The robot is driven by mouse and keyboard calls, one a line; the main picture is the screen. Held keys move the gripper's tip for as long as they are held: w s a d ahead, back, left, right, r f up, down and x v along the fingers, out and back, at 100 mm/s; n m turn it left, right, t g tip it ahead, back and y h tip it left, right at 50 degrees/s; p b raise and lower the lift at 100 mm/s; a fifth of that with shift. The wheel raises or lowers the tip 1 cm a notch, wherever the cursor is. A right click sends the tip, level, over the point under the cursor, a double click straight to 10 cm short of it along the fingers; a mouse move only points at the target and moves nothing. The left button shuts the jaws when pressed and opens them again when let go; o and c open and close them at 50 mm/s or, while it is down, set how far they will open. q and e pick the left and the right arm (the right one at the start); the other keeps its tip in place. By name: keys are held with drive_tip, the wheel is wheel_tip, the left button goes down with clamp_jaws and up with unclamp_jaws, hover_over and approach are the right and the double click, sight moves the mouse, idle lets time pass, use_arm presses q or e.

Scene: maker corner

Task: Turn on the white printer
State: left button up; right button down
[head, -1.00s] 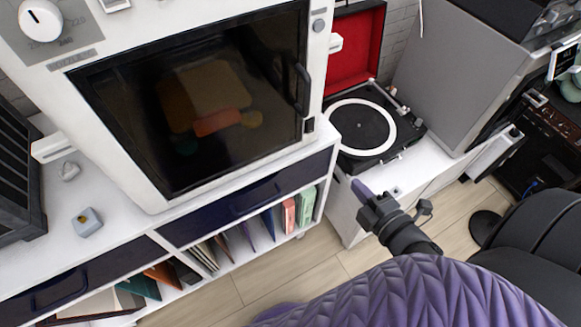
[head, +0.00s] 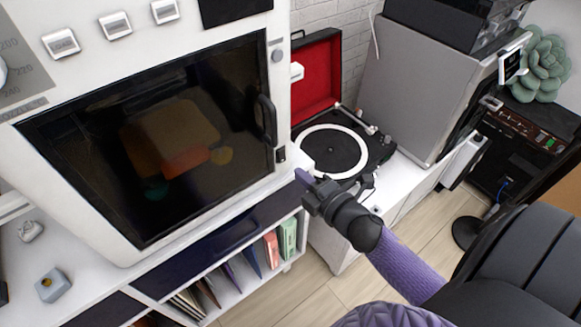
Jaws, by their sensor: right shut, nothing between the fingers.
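The white printer (head: 273,100) stands on the cabinet at left, a large box with a dark glass door (head: 150,140) and a black handle (head: 267,120). Three square buttons (head: 115,25) and part of a black panel (head: 235,8) show along its top front. My right gripper (head: 302,177) is shut and empty, in front of the cabinet's right end, below and right of the door. Contact cannot be told. My left gripper is out of view.
A record player (head: 330,147) with a red lid (head: 317,80) sits right of the printer. A grey speaker-like box (head: 408,90) stands beyond it. A small grey block (head: 52,285) lies on the cabinet top at left. Books (head: 288,238) fill the shelf below.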

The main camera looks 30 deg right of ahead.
sight(283, 160)
drive_tip(key=w, duration=0.3)
drive_tip(key=shift+w+a+f+b, duration=0.15)
drive_tip(key=shift+w+f+b, duration=0.1)
drive_tip(key=shift+w+b, duration=0.15)
drive_tip(key=shift+w, duration=0.25)
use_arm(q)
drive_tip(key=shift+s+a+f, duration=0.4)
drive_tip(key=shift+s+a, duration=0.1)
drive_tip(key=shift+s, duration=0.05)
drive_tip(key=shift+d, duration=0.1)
